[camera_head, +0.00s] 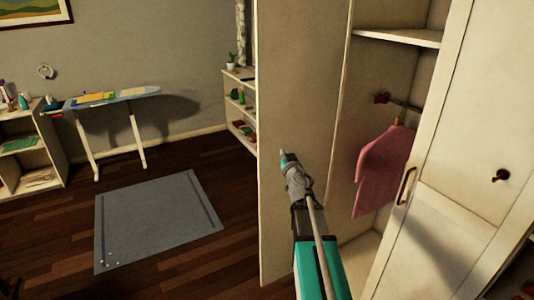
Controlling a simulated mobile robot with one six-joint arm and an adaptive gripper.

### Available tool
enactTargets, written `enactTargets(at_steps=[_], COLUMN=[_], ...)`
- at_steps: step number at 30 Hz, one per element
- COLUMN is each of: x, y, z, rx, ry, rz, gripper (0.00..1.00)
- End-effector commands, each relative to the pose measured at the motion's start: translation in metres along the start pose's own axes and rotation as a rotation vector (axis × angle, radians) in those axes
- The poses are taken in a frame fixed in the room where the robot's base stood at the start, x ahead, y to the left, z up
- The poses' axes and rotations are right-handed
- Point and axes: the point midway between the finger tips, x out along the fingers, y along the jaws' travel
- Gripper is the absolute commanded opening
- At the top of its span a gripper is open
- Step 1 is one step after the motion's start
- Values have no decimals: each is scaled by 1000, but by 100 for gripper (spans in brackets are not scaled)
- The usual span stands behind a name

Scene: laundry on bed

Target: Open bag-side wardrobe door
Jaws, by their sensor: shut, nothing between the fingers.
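The cream wardrobe stands on the right with its left section open. A tall pale panel (305,90) at the left of the opening looks like a door swung outward. The right door (440,170) covers the right section and carries a brass handle (406,186) on its left edge. My gripper (283,155) is shut and empty, in front of the pale panel in this view; I cannot tell whether it touches it. My arm hides part of the panel and the opening's lower left. No bag is visible.
Inside the wardrobe are a shelf (398,37) and a pink garment (383,170) on a hanger. A dark red knob-like object (501,175) shows on the far right. A grey rug (155,220) lies on open floor, with an ironing board (112,98) behind it.

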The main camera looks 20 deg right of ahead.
Motion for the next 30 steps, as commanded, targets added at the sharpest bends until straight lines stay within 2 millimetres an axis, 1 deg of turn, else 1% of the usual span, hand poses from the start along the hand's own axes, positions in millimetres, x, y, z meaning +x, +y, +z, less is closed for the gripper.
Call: enactTargets(at_steps=[1,6,10,14,24,30], x=[2,1,-1,-2,-2,4], y=[3,2,2,1,1,-1], z=[10,25,34,37,36,37], rx=[-2,4,9,12,13,13], ry=[3,-15,-38,-50,-51,-50], rz=[-40,-175,-237,-264,-266,-266], gripper=[0,0,0,0,0,0])
